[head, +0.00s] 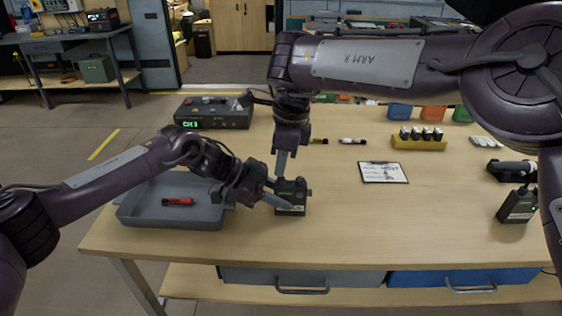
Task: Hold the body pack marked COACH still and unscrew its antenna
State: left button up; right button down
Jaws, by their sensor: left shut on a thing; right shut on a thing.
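A dark body pack (291,198) stands upright near the middle of the table's front half, with a pale label low on its front. The label is too small to read. My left gripper (278,194) comes in from the left and is shut on the body pack. My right gripper (281,172) points down from above and is shut at the top of the pack, where the antenna is. The antenna is hidden by the fingers. A second dark body pack (517,207) with a green light and an upright antenna stands at the right.
A grey tray (135,216) holding a red cylindrical item (178,201) lies left of the pack, under my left arm. A receiver box (213,113) stands behind it. A clipboard (383,172) and a yellow battery holder (419,143) are to the right. The front middle table is clear.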

jog(key=n, duration=0.4)
jog(key=shift+g, duration=0.3)
jog(key=n, duration=0.4)
jog(key=c, duration=1.7)
grip_release()
